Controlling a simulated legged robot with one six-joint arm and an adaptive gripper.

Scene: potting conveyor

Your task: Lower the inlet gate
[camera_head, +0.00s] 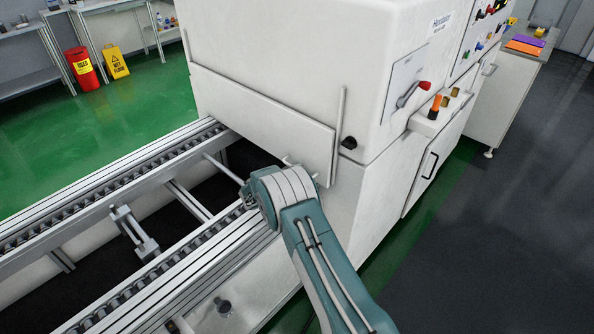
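The inlet gate (262,118) is a flat white panel on the conveyor-facing side of the white machine. A dark opening shows under its lower edge, where the conveyor (108,192) runs in. A small light bar, perhaps a handle, sticks out near the panel's lower right. My arm reaches up from the bottom right, and its grey and teal wrist is in front of and below that lower right part. My gripper is mostly hidden behind the wrist; only a small dark part shows at its left. I cannot tell whether it touches the gate or is open.
The conveyor's roller rails and crossbars lie left of my arm. The machine (290,45) has a red-handled switch (424,86) and an orange knob (436,106) on its right face. A red bin (82,68) and yellow sign (116,62) stand far left. Grey floor at right is clear.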

